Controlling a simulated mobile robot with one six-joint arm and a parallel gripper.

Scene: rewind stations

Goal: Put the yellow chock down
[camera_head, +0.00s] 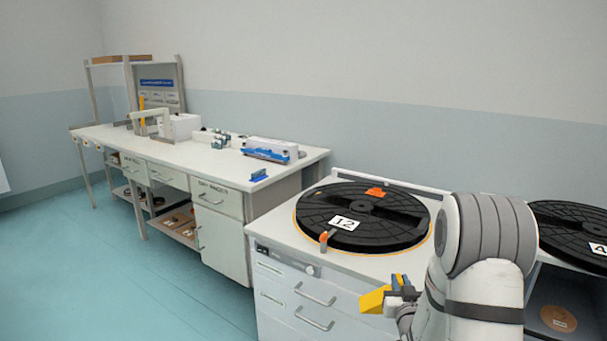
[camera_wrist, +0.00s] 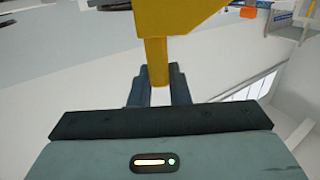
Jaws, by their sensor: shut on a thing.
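The yellow chock (camera_head: 373,300) is in the head view, in front of the near cabinet's right side. In the wrist view the chock (camera_wrist: 178,18) fills the top middle, its narrow stem running down between the two dark fingers. My gripper (camera_head: 398,291) is shut on the chock and holds it beside the cabinet front, below the level of the top. The gripper's fingers (camera_wrist: 158,85) show clearly in the wrist view. My arm hides part of the cabinet on the right.
A black reel (camera_head: 360,215) marked 12 lies on the near cabinet (camera_head: 280,238), with an orange piece on it and an orange-tipped clip at its edge. Another black reel (camera_head: 575,230) is at right. A long workbench (camera_head: 190,160) with tools stands at left. The floor at left is clear.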

